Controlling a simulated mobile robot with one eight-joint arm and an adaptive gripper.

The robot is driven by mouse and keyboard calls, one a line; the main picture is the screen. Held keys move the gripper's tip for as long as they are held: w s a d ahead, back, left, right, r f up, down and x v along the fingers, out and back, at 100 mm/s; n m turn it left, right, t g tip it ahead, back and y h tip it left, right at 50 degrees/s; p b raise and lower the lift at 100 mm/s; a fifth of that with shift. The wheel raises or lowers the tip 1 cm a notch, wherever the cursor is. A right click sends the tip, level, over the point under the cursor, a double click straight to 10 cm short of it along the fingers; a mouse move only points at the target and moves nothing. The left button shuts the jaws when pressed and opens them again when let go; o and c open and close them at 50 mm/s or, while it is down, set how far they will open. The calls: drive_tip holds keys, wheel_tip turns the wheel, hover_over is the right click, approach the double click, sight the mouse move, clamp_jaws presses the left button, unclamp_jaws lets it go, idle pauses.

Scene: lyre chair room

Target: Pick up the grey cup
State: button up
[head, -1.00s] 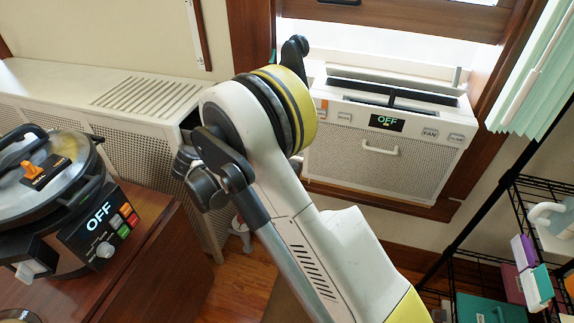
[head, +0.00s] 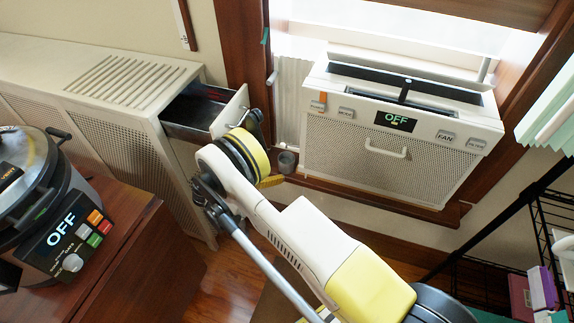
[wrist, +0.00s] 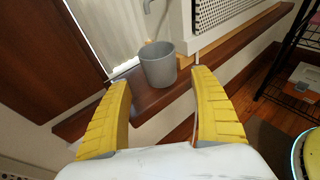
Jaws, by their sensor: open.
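The grey cup (wrist: 159,66) stands upright on the wooden window sill (wrist: 146,101) in the wrist view. It also shows small in the head view (head: 286,163), beside the air conditioner. My gripper (wrist: 163,78) is open, with its two yellow fingers spread to the left and right of the cup's near side. The cup lies just beyond and between the fingertips, and nothing is held. In the head view my arm hides part of the gripper.
A white air conditioner (head: 352,160) reading OFF sits in the window right of the cup. An open drawer (head: 205,115) juts from the white radiator cabinet (head: 115,120) on the left. A pressure cooker (head: 40,205) stands on a brown wooden surface. A black wire shelf (head: 548,215) is at right.

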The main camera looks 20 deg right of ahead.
sight(284, 165)
drive_tip(key=b+x, duration=0.1)
drive_tip(key=x, duration=0.5)
drive_tip(key=shift+b, duration=0.3)
drive_tip(key=c, duration=1.4)
